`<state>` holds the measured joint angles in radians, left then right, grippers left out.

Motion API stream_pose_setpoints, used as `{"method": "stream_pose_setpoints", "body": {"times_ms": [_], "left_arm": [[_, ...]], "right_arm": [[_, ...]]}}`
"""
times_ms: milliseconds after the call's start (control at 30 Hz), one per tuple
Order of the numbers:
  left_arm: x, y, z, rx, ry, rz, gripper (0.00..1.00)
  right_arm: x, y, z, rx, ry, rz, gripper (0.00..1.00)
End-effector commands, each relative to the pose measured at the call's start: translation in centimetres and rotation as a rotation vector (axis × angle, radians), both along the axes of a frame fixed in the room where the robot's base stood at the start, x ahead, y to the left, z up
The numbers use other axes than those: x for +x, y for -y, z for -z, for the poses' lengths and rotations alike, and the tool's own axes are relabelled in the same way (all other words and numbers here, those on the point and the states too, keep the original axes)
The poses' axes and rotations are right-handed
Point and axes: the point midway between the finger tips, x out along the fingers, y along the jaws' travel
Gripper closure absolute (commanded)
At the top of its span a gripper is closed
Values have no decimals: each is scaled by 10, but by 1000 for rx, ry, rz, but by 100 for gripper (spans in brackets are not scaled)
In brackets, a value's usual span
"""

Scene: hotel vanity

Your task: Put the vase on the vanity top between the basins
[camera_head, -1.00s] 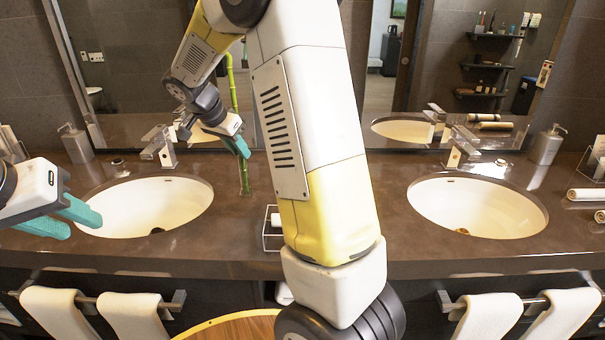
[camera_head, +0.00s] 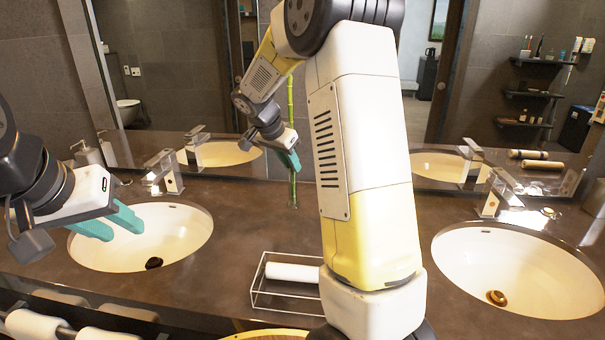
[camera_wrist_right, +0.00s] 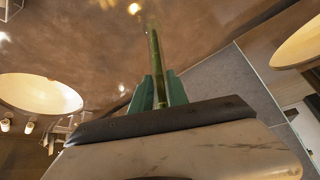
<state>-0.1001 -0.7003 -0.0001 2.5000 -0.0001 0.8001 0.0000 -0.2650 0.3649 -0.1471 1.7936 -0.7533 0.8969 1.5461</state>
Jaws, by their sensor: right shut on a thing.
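The vase (camera_head: 292,188) shows as a thin, upright green stalk, like bamboo, behind the counter's middle, between the two basins. My right gripper (camera_head: 291,160) is shut on it partway up. In the right wrist view the stalk (camera_wrist_right: 157,70) runs out from between the teal fingers (camera_wrist_right: 158,92). Whether its lower end touches the vanity top (camera_head: 240,235) cannot be told. My left gripper (camera_head: 114,224) is open and empty over the left basin (camera_head: 185,235). The right basin (camera_head: 480,265) is clear.
Taps (camera_head: 166,178) stand behind the basins, and the mirror (camera_head: 170,70) rises behind. My right arm's large link hides the counter left of the right basin.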

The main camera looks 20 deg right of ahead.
Motion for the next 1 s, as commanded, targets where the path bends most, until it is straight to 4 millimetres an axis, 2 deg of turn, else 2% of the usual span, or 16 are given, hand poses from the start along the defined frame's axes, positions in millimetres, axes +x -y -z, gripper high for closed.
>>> {"method": "stream_pose_setpoints", "body": {"times_ms": [33,200,400,867,1000], "left_arm": [[0,0,0,0,0,0,64],[0,0,0,0,0,0,64],[0,0,0,0,0,0,64],[0,0,0,0,0,0,64],[0,0,0,0,0,0,64]], "right_arm": [[4,13,1,-1,0,6,100],[18,51,5,0,0,7,100],[30,83,8,0,1,3,100],[38,105,10,-1,2,2,100],[37,104,22,0,-2,0,100]]}}
